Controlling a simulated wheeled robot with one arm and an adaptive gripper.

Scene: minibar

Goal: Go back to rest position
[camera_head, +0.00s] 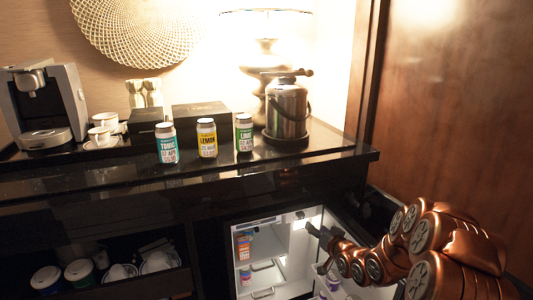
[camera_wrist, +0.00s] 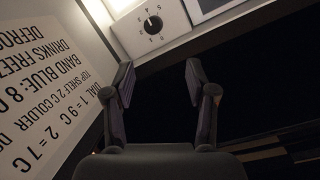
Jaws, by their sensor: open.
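My gripper (camera_wrist: 160,85) is open in the wrist view, its two dark fingers apart with nothing between them. In the head view my copper arm reaches in from the lower right, and my gripper (camera_head: 314,229) is at the opening of the lit minibar fridge (camera_head: 233,262). The wrist view shows a dial (camera_wrist: 153,25) on a white panel beyond the fingers. A white label with black printed text (camera_wrist: 50,95) fills the left side there.
An ice bucket (camera_head: 287,112) and coffee machine (camera_head: 45,105) stand behind. A can (camera_head: 243,246) sits inside the fridge. A wooden panel (camera_head: 450,90) bounds the right side.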

